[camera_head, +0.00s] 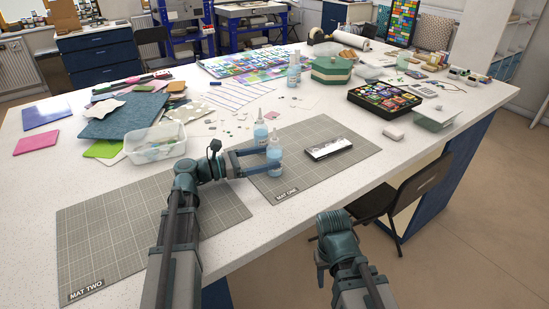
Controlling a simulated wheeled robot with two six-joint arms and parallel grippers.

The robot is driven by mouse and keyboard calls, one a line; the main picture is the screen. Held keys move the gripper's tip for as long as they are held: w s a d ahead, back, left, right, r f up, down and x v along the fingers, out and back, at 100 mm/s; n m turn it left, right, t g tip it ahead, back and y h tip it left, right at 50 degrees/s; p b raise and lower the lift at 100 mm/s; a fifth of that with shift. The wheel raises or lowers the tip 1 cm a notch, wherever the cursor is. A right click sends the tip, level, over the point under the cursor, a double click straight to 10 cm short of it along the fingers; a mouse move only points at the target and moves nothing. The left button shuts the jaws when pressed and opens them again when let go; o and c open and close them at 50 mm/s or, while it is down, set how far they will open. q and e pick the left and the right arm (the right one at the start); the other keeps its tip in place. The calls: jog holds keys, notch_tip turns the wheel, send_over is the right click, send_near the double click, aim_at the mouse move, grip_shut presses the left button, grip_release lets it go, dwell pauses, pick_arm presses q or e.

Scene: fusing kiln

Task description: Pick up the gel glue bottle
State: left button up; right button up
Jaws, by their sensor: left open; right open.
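The nearer bottle (274,155) is at the tips of my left gripper (268,158). The farther bottle (260,131) stands just behind the gripper's far finger. I cannot read the labels, so I cannot tell which is the gel glue. My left gripper is open and level, its fingers pointing right, one on each side of the nearer bottle; contact is unclear. My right gripper (337,227) is low in front of the table, empty, its fingers mostly hidden by its wrist.
A black-and-white case (328,148) lies on MAT ONE. A clear tub (155,143) stands left of the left gripper. MAT TWO (110,235) is bare beside my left arm. More bottles (294,73) stand farther back. A black chair (405,200) stands near my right arm.

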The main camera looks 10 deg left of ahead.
pick_arm(q)
jog(key=shift+s+x, duration=0.15)
jog(key=shift+x, duration=1.15)
jog(key=shift+s+x, duration=0.15)
jog(key=shift+x, duration=1.15)
jog(key=shift+d, duration=0.15)
grip_shut()
